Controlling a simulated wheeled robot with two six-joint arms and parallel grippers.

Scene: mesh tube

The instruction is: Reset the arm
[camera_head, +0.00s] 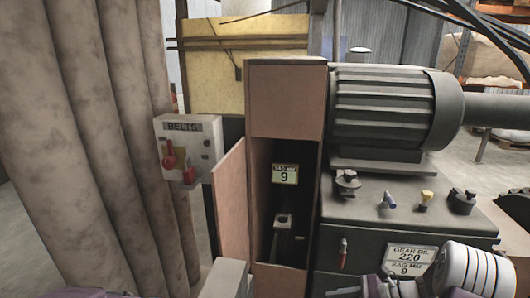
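Neither of my grippers shows in the head view. Purple and pale parts at the bottom edge, one left of the middle and one on the right, look like pieces of my arms. A white rounded part with dark stripes stands at the bottom right and seems to belong to my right arm. Fingertips and anything they might hold are out of the picture.
A machine cabinet (286,101) with an open door (231,198) stands ahead. Right of it are a ribbed motor (385,107) and a gear-oil box (350,205). A BELTS control box (188,147) with red levers and thick beige columns (95,130) are left.

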